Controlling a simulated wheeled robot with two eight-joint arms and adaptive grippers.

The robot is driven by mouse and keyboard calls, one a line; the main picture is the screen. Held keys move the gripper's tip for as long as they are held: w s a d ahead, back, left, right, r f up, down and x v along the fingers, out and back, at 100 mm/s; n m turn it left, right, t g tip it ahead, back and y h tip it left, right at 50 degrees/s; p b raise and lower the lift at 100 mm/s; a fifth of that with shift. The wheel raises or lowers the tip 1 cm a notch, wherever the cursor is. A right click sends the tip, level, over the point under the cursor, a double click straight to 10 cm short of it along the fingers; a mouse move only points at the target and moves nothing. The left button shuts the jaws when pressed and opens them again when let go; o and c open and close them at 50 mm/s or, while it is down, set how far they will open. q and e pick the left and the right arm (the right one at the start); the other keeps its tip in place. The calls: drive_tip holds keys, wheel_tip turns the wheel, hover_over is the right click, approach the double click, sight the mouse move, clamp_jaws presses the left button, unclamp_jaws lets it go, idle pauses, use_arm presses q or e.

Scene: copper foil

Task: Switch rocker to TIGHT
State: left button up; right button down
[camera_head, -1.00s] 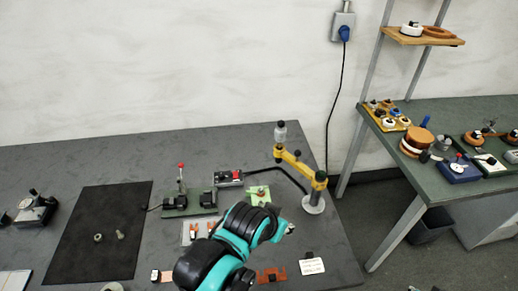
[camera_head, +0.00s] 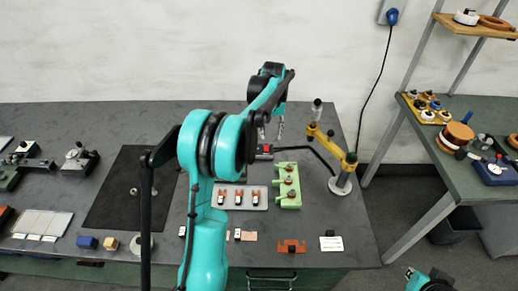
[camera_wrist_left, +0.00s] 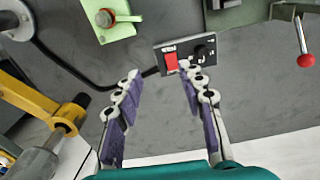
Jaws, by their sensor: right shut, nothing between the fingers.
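The rocker (camera_wrist_left: 171,62) is a red switch on a dark box (camera_wrist_left: 205,50) with a black knob and small pale labels, whose words I cannot read. In the head view the red rocker (camera_head: 266,148) is partly hidden behind my left gripper (camera_head: 272,130). In the left wrist view my left gripper (camera_wrist_left: 158,76) is open and empty. Its right fingertip is near the box's lower edge, with the rocker just beyond the fingertips; I cannot tell if they touch. My right gripper (camera_head: 409,271) is shut and empty at the bottom right, away from the bench.
A black cable runs from the box. A green block (camera_head: 288,185) with knobs stands in front, and a yellow jointed arm (camera_head: 332,145) on a round base stands to the right. A red-tipped lever (camera_wrist_left: 305,60) is near the box. A black mat (camera_head: 125,190) lies left.

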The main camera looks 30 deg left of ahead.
sight(266, 151)
use_arm(q)
drive_tip(key=f+b, duration=0.1)
drive_tip(key=f, duration=0.2)
drive_tip(key=a+f, duration=0.1)
drive_tip(key=f, duration=0.2)
drive_tip(key=a+f+b, duration=0.1)
drive_tip(key=f, duration=0.2)
drive_tip(key=shift+w+f+b, duration=0.25)
drive_tip(key=shift+f+b, duration=0.05)
drive_tip(key=shift+f, duration=0.05)
clamp_jaws()
